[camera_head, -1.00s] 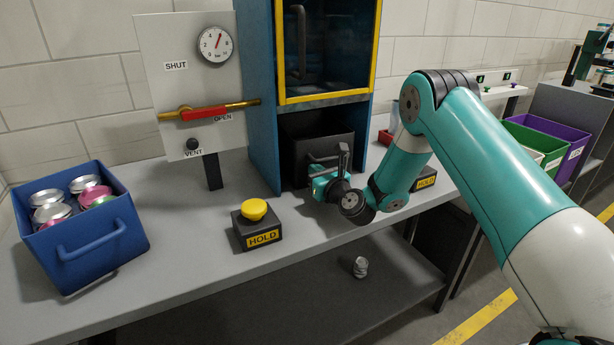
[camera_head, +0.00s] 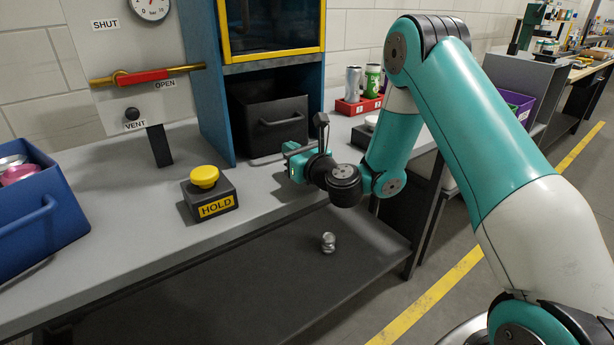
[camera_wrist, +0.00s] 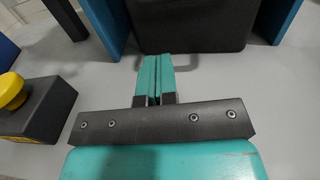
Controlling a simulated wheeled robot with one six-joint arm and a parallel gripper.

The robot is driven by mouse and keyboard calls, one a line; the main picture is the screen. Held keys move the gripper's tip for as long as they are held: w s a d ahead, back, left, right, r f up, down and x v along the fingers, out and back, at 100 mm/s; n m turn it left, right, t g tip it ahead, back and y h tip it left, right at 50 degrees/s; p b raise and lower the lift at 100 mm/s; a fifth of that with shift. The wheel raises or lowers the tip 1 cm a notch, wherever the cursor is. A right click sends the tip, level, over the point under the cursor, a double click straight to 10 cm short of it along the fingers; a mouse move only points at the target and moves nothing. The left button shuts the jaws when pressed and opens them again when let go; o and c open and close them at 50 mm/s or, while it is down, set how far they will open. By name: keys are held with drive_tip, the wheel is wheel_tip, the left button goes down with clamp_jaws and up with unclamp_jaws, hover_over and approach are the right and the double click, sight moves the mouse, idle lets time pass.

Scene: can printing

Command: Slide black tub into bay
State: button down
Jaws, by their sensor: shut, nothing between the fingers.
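The black tub (camera_head: 268,108) sits in the lower bay (camera_head: 214,100) of the blue cabinet, under the yellow-framed window. Its front face and handle look out toward me. In the wrist view the lower part of the tub (camera_wrist: 195,28) shows at the top, between the blue side panels. My gripper (camera_head: 291,158) is in front of the tub, low over the bench, and apart from its front face. In the wrist view my gripper's teal fingers (camera_wrist: 153,62) are together with nothing between them and point toward the tub. The tub's back is hidden inside the bay.
A HOLD button box (camera_head: 210,199) with a yellow cap stands left of my gripper on the grey bench (camera_head: 130,235). A blue bin (camera_head: 38,215) of cans is at far left. A red can rack (camera_head: 357,104) is right of the cabinet. A can (camera_head: 328,242) lies on the lower shelf.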

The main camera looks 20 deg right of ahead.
drive_tip(key=b+v, duration=0.3)
drive_tip(key=shift+s+d+f, duration=0.1)
drive_tip(key=shift+s+f, duration=0.2)
drive_tip(key=shift+s, duration=0.05)
drive_tip(key=shift+s+d+r+b, duration=0.1)
drive_tip(key=shift+s+r+b, duration=0.2)
drive_tip(key=shift+s+b, duration=0.45)
